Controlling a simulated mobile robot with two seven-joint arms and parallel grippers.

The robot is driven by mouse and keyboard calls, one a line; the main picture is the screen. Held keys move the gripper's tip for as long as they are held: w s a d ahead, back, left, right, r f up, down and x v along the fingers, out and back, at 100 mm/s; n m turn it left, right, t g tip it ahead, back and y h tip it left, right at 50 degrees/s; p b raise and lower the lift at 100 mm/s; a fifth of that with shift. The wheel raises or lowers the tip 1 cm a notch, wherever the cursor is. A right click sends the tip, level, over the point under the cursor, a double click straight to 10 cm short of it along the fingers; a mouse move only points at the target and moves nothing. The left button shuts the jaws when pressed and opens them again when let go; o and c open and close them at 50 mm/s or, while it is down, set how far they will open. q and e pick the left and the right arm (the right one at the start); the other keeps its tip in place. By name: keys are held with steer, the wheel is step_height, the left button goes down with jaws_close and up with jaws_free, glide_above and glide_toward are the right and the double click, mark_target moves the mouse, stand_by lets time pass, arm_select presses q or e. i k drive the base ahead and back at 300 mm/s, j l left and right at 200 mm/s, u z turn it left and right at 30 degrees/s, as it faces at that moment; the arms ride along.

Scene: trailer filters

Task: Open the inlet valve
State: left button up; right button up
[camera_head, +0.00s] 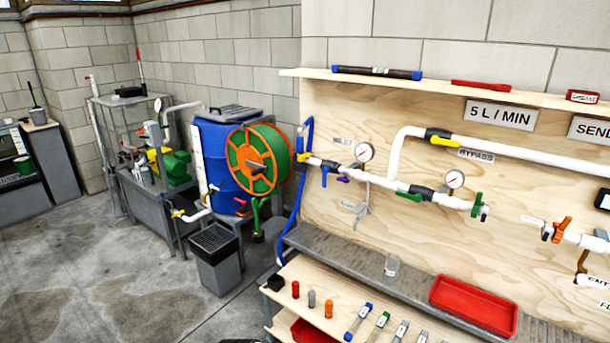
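A white pipe (382,182) runs along the plywood panel, and a blue hose (298,195) meets its left end. A valve with a yellow handle (306,157) sits at that end. A small label (343,141) is above it, too small to read, so I cannot tell for sure that this is the inlet valve. The handle lies roughly along the pipe. Other handles are blue (325,176), purple (343,179), green (408,196), upright green (477,205) and orange (561,229). A yellow handle (443,141) sits on the bypass pipe. Neither gripper is in view.
A grey ledge (350,259) with a red tray (473,305) and a lower wooden shelf (330,292) with small parts stick out below the panel. A grey bin (217,259), blue barrel (217,150) and hose reel (259,160) stand left. Floor at the lower left is clear.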

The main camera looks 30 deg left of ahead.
mark_target(325, 170)
steer(key=i+j+u, duration=0.8)
steer(key=i, duration=0.3)
steer(key=k+l, duration=0.05)
steer(key=l, duration=0.05)
